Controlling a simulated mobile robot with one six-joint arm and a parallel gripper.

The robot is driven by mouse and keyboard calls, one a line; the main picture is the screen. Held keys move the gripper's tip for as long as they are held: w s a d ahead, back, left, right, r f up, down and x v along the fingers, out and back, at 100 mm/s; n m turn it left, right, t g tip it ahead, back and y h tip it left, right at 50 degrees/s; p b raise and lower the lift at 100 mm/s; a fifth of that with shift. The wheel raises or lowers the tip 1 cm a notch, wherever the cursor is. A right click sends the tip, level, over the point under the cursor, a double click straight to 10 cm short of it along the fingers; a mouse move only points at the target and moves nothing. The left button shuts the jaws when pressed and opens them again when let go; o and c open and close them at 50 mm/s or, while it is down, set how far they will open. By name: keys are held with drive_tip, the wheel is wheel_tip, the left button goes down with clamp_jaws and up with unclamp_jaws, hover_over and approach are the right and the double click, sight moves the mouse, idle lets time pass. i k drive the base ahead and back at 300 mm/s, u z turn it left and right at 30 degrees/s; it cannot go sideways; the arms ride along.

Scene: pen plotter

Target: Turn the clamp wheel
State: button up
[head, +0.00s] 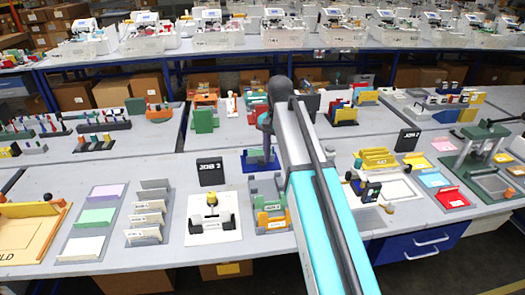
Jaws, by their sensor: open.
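No part is clearly recognisable as the clamp wheel at this size. I cannot tell whether any of these is the clamp wheel. My arm reaches from the bottom centre up over the bench and bends at a dark joint. My gripper cannot be made out; the arm itself hides the area behind it.
A black JOB 3 sign (210,172) and a blue-purple upright (261,161) stand behind the device. Card holders (149,212) are to its left. A green-framed press (480,150) stands far right. Grey bench (110,166) is bare behind the card holders.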

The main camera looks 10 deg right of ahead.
sight(261, 160)
drive_tip(key=i, duration=1.1)
drive_tip(key=u, duration=0.05)
